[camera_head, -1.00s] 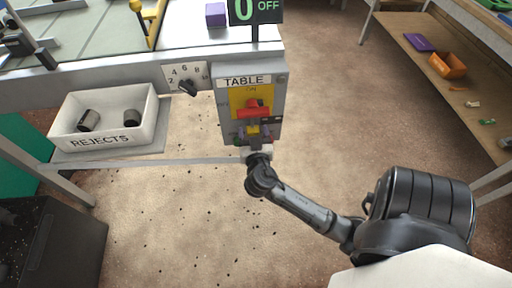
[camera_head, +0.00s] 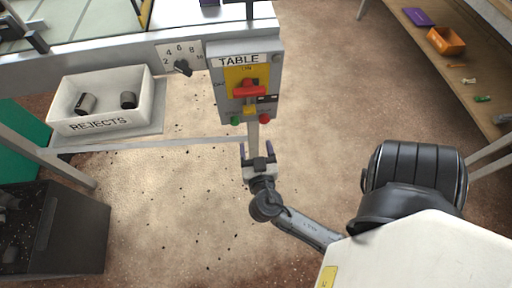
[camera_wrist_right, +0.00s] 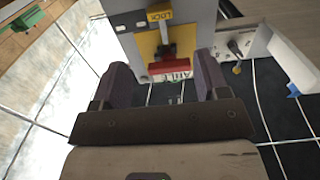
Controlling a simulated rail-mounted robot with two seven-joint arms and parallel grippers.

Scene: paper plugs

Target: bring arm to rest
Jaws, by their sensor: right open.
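My right gripper (camera_head: 256,150) is in the middle of the head view, just below the table switch box (camera_head: 245,88). Its two fingers are apart with nothing between them. In the right wrist view, the open fingers (camera_wrist_right: 160,88) frame the red switch handle (camera_wrist_right: 169,65), which lies beyond them; I see no contact. In the head view, the red handle (camera_head: 249,90) lies across the yellow plate, with a green and a red button below it. My left gripper is not in view.
A white rejects bin (camera_head: 100,122) with two dark cylinders stands at left. A numbered dial (camera_head: 181,67) is on the table's front rail. A wooden shelf (camera_head: 440,70) with an orange bin (camera_head: 446,41) runs along the right. The floor around my gripper is clear.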

